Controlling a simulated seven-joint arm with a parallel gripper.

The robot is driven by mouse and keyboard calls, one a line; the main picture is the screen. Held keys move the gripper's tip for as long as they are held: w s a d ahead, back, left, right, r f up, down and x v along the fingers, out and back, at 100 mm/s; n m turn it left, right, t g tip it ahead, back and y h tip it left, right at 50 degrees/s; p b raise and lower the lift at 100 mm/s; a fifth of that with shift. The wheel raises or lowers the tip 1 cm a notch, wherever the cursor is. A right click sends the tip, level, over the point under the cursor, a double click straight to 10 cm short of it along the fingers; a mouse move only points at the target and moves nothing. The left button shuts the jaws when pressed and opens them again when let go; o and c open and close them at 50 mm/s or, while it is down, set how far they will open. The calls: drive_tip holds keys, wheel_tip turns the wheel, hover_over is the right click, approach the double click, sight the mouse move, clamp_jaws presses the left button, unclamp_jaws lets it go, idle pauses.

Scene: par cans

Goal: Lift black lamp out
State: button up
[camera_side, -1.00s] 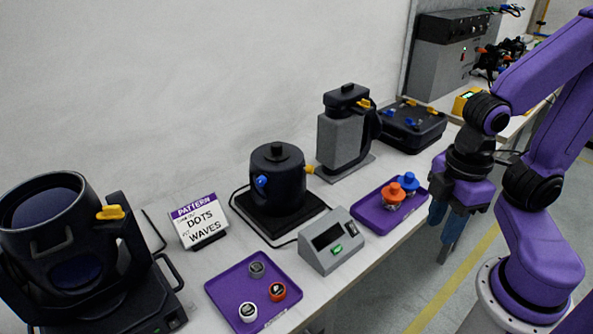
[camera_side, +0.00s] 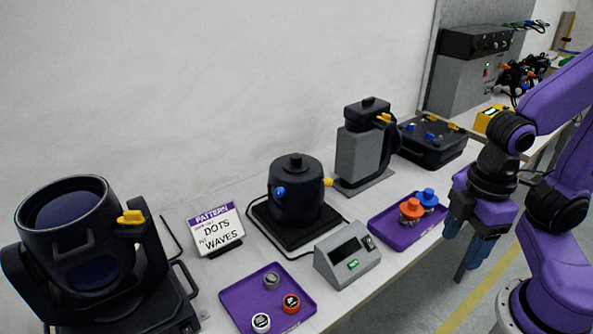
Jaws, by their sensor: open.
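A black cylindrical can (camera_side: 296,198) with a knob on its lid stands upright on a black square base in the middle of the table. It has a blue knob on its front and a yellow one at its right. A large black lamp head (camera_side: 75,235) in a yoke stands at the far left. I cannot tell which one is the task's black lamp, and the can's inside is hidden. My gripper (camera_side: 463,242) is open and empty, pointing down off the table's front edge, right of the can.
A purple tray (camera_side: 375,221) with orange-topped and blue-topped pieces lies close to my gripper. Another purple tray (camera_side: 240,300) holds small round caps. A grey console (camera_side: 347,262), a pattern sign (camera_side: 215,230), a grey-black device (camera_side: 360,150) and a black case (camera_side: 432,150) also stand there.

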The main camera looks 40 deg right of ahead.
drive_tip(key=w+a+r+m+t+h, duration=0.1)
drive_tip(key=w+a+r+m, duration=0.3)
drive_tip(key=w, duration=0.7)
drive_tip(key=w+a+r+m+t, duration=0.1)
drive_tip(key=w+a+r+m, duration=0.1)
drive_tip(key=w+m, duration=0.6)
drive_tip(key=w+a+r+m+t+h, duration=0.1)
drive_tip(key=w+a+r+m, duration=0.25)
drive_tip(key=w, duration=0.95)
drive_tip(key=m+h, duration=0.2)
drive_tip(key=m, duration=0.4)
approach(296, 156)
drive_tip(key=x, duration=0.4)
drive_tip(key=shift+s+d, duration=0.15)
drive_tip(key=shift+s, duration=0.05)
drive_tip(key=shift+w+x, duration=0.15)
drive_tip(key=shift+x, duration=1.15)
drive_tip(key=shift+w+x, duration=0.1)
drive_tip(key=shift+x, duration=1.15)
drive_tip(key=shift+r, duration=0.1)
clamp_jaws()
